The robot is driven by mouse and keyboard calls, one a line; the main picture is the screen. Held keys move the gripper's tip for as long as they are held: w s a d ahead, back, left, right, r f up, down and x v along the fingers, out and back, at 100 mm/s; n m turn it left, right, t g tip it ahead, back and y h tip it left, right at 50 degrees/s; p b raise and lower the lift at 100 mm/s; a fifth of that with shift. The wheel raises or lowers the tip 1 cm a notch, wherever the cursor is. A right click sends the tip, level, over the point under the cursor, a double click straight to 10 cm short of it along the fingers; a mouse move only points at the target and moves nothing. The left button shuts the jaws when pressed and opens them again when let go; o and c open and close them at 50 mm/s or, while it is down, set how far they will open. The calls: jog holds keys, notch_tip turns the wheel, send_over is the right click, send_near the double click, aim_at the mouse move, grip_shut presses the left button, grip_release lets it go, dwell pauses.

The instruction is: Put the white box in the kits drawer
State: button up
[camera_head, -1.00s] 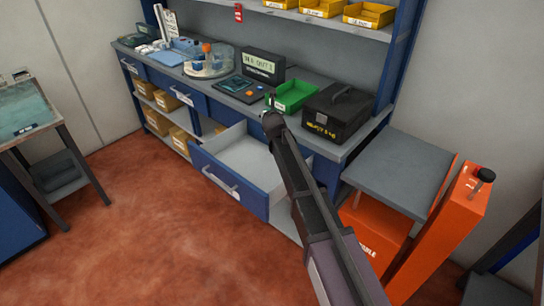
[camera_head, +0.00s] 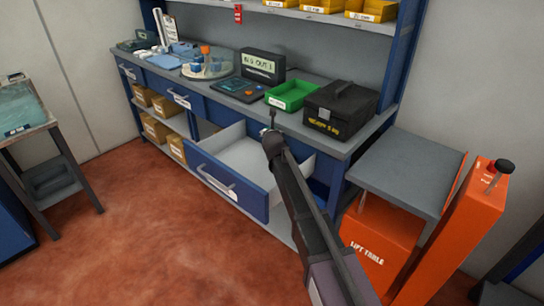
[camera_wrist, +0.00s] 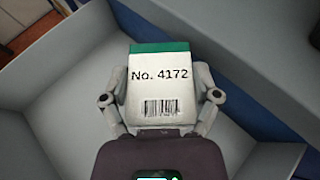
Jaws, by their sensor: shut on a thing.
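The white box (camera_wrist: 158,92) shows in the wrist view, with a green band at its far end, the print "No. 4172" and a barcode. My gripper (camera_wrist: 160,98) is shut on it, one finger at each side. In the wrist view the drawer's grey interior (camera_wrist: 60,110) lies below and around the box; I cannot tell how high the box is above its floor. In the head view the open drawer (camera_head: 232,180) has a blue front with a handle and looks empty. My arm reaches over its right side, and my gripper and the box are largely hidden there.
A green bin (camera_head: 290,95) and a black case (camera_head: 340,108) stand on the worktop (camera_head: 215,92) behind the drawer. An orange lift table (camera_head: 375,240) stands at the right. The red floor in front of the drawer is clear.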

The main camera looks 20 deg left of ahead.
jog(key=shift+f+b, duration=1.55)
jog(key=shift+f, duration=0.35)
jog(key=shift+f+b, duration=2.1)
jog(key=shift+f, duration=0.1)
jog(key=o, duration=1.1)
jog(key=shift+o, duration=0.2)
jog(key=p+v, duration=0.4)
jog(key=v, duration=0.8)
jog(key=shift+p, duration=0.3)
